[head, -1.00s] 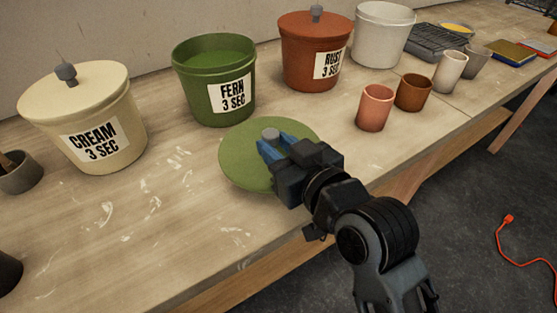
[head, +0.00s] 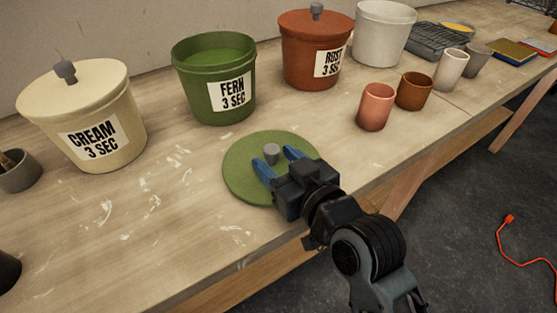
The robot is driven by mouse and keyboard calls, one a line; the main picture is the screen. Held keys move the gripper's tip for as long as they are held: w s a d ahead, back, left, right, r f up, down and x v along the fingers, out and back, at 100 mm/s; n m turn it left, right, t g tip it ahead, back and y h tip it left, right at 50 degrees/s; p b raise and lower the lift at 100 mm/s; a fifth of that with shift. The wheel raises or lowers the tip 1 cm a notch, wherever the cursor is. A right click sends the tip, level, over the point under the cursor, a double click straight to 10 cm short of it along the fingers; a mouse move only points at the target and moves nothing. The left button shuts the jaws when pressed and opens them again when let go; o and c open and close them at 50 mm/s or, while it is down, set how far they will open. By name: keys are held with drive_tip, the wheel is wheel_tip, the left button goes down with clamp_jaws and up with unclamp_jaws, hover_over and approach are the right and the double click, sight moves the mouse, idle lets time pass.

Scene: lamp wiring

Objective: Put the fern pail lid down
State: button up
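The fern pail lid (head: 240,170) is a round green disc with a grey knob (head: 271,153). It appears to lie flat on the bench near its front edge, in front of the fern pail. My gripper (head: 276,162) is open, its two blue fingers spread apart on either side of the knob with gaps showing. The fern pail (head: 205,92) stands behind, uncovered, with green liquid inside and a label reading FERN 3 SEC.
The lidded cream pail (head: 90,115) stands at left and the lidded rust pail (head: 310,55) at back right. A pink cup (head: 375,107) and a brown cup (head: 414,91) stand right of the lid. The bench (head: 160,215) left of the lid is clear.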

drive_tip(key=shift+r, duration=0.1)
drive_tip(key=shift+s+d+r, duration=0.1)
drive_tip(key=v, duration=1.1)
drive_tip(key=shift+s+d+b, duration=0.2)
drive_tip(key=shift+s+b, duration=0.1)
drive_tip(key=shift+s, duration=0.05)
drive_tip(key=s+d+f+m+t+h, duration=0.2)
drive_tip(key=s+d+f+m+h, duration=0.4)
drive_tip(key=s+d, duration=0.6)
drive_tip(key=s+d+r+h, duration=0.1)
drive_tip(key=s+d, duration=0.3)
drive_tip(key=s, duration=1.1)
drive_tip(key=shift+s+r+m+h, duration=0.25)
drive_tip(key=shift+m+h, duration=0.15)
drive_tip(key=shift+h, duration=0.5)
